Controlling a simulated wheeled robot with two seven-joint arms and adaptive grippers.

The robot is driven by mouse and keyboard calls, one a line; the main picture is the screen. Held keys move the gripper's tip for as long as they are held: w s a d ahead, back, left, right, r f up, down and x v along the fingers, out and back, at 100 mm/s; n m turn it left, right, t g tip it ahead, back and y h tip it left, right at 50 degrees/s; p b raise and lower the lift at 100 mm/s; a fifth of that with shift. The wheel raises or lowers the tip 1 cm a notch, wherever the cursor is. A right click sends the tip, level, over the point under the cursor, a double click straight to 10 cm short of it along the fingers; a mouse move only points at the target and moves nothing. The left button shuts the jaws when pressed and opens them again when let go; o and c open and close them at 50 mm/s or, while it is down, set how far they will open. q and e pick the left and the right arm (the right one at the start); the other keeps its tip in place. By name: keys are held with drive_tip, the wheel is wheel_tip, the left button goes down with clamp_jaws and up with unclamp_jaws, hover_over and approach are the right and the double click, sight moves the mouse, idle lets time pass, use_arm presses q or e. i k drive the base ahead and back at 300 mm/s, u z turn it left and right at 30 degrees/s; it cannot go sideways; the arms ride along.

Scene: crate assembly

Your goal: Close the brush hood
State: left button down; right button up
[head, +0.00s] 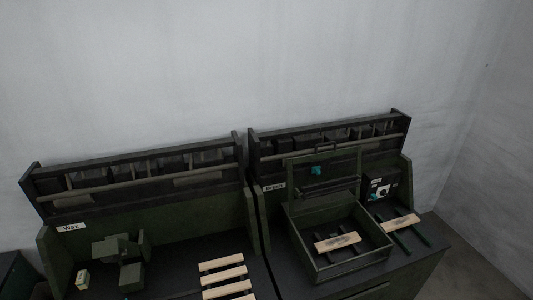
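The brush hood (354,166) is a dark green frame with a handle on its upper edge. It stands raised, roughly upright, at the back of the dark green brush box (300,249). The box is open at the top, and a pale wooden slat (337,242) with dark marks lies inside it. A small teal part (316,171) shows within the hood's frame. The "Brush" label (274,187) is on the station to the left of the hood. Neither of my grippers is in view.
A second slat (400,224) lies on rails right of the box, below a control panel (381,190). The "Wax" station (71,227) on the left holds a green device (120,247), a pale block (83,280) and several slats (222,275). A wall stands behind.

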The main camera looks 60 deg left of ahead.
sight(331, 187)
drive_tip(key=u, duration=0.95)
drive_tip(key=i, duration=0.4)
